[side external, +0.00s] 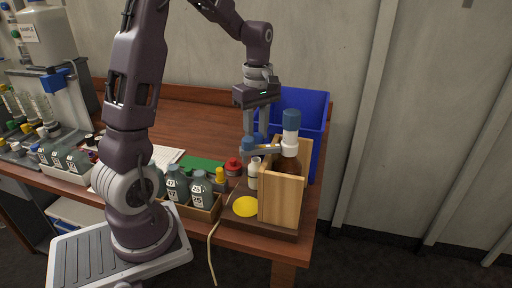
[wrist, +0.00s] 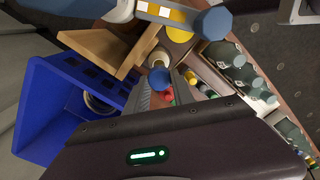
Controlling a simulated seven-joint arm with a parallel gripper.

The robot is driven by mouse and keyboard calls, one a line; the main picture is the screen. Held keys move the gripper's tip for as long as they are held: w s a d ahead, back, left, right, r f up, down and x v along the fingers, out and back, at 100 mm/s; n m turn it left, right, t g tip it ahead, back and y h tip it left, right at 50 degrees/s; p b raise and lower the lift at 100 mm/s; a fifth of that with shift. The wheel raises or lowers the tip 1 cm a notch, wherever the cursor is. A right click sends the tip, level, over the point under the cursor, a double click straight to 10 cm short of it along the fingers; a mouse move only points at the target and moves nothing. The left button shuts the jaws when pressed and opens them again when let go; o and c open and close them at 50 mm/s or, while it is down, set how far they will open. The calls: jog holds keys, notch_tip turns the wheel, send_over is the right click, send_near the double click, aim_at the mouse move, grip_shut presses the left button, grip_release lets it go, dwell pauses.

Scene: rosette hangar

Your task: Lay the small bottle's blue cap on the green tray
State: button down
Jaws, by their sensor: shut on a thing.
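My gripper (side external: 257,136) points down and is shut on the blue cap (wrist: 159,78), which shows between the fingertips in the wrist view. The small bottle (side external: 254,174) is pale and stands upright on the dark wooden board, below my gripper. Its rim (wrist: 160,57) shows as a white ring beside the cap in the wrist view. The cap appears apart from the bottle and above it. The green tray (side external: 204,164) lies flat on the table, left of the bottle. It is partly hidden behind other bottles in the side view.
A wooden stand (side external: 283,199) holds a brown bottle with a dispenser (side external: 291,135), whose spout reaches close to my fingers. A blue bin (side external: 305,105) is behind. A red-capped item (side external: 233,167) stands between tray and bottle. A crate of bottles (side external: 203,211) is in front.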

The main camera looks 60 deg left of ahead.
notch_tip(320, 180, up, 3)
jog(key=shift+a+r, duration=0.1)
jog(key=shift+r, duration=0.05)
jog(key=shift+a+n, duration=0.4)
jog(key=shift+a, duration=0.1)
jog(key=s+a+f+n, duration=0.2)
jog(key=a+f+n, duration=0.4)
jog(key=a, duration=0.2)
jog(key=n, duration=0.6)
send_over(210, 166)
notch_tip(210, 166, down, 5)
notch_tip(210, 166, down, 10)
jog(key=shift+a+f, duration=0.1)
jog(key=shift+f, duration=0.1)
jog(key=c, duration=1.1)
grip_release()
jog(key=shift+f, duration=0.15)
